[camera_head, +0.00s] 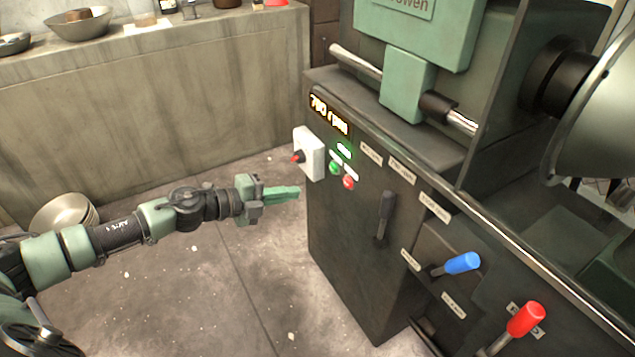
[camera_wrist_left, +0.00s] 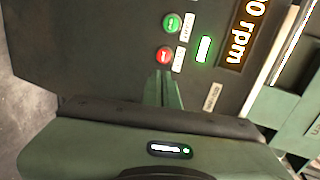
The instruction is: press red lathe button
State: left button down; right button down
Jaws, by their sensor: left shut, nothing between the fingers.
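The green and grey lathe shows a small red button (camera_head: 348,182) on its front panel, just below and right of a green button (camera_head: 334,168). In the left wrist view the red button (camera_wrist_left: 164,56) is just beyond the tips of my left gripper (camera_wrist_left: 162,78), with the green button (camera_wrist_left: 171,23) further up. In the head view my left gripper (camera_head: 296,191) is shut and empty, left of the red button near the panel's edge. I cannot tell whether the fingertips touch the panel. My right gripper is not in view.
A white box with a red knob (camera_head: 310,153) sticks out at the panel's left edge. A lit rpm display (camera_head: 328,115) sits above the buttons. Blue (camera_head: 462,263) and red (camera_head: 526,319) levers stand to the right. A counter with bowls (camera_head: 80,24) is behind.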

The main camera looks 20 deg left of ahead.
pick_arm(q)
jog(key=shift+s+r+m, duration=0.15)
jog(key=shift+r+m, duration=0.15)
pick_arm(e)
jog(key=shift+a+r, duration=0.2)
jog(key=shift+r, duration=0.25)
pick_arm(q)
send_near(346, 181)
jog(key=x, duration=0.6)
jog(key=shift+s+f, duration=0.1)
jog(key=shift+f, duration=0.05)
jog(key=shift+w+d+b, duration=0.2)
jog(key=shift+w+b, duration=0.1)
jog(key=shift+w, duration=0.05)
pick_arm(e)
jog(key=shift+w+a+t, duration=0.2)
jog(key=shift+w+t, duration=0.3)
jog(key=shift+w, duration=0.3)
